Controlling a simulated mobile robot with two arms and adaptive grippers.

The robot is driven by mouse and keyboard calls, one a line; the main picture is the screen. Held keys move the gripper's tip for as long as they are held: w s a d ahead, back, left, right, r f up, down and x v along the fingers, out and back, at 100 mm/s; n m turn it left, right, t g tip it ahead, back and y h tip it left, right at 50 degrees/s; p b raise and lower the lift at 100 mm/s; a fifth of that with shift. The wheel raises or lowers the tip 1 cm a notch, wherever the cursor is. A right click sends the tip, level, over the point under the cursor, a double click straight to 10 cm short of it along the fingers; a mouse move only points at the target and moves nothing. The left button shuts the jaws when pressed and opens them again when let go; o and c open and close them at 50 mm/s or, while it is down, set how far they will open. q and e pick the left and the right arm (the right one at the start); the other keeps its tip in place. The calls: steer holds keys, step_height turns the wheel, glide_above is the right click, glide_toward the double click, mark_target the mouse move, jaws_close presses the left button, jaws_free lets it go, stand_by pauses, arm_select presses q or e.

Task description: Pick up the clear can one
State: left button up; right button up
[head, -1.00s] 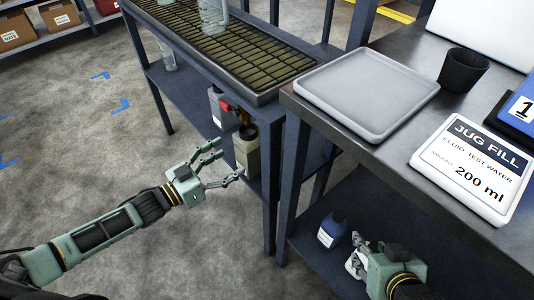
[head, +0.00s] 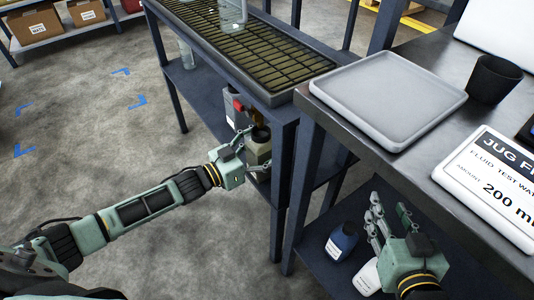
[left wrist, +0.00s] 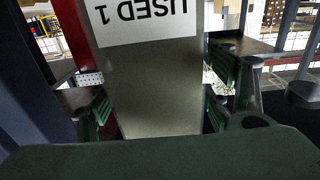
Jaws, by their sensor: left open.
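A beige-grey can (head: 259,150) with a black cap stands on the lower shelf of the grated trolley. In the left wrist view the can (left wrist: 150,85) fills the middle, with a white label reading "USED 1" upside down. My left gripper (head: 246,153) is open, with its fingers on either side of the can; contact cannot be told. Its fingers also show in the left wrist view (left wrist: 165,108), left and right of the can. My right gripper (head: 390,212) is open and empty, above the lower shelf of the right bench. No label reading "clear" is legible.
A blue bottle (head: 341,243) and a white bottle (head: 365,278) stand below my right gripper. The bench top holds a grey tray (head: 385,95) and black cup (head: 494,78). Trolley legs flank my left gripper.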

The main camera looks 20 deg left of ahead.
arm_select(q)
steer(key=shift+c, duration=0.2)
steer(key=c, duration=1.7)
steer(key=shift+w+r, duration=0.1)
steer(key=shift+r, duration=0.1)
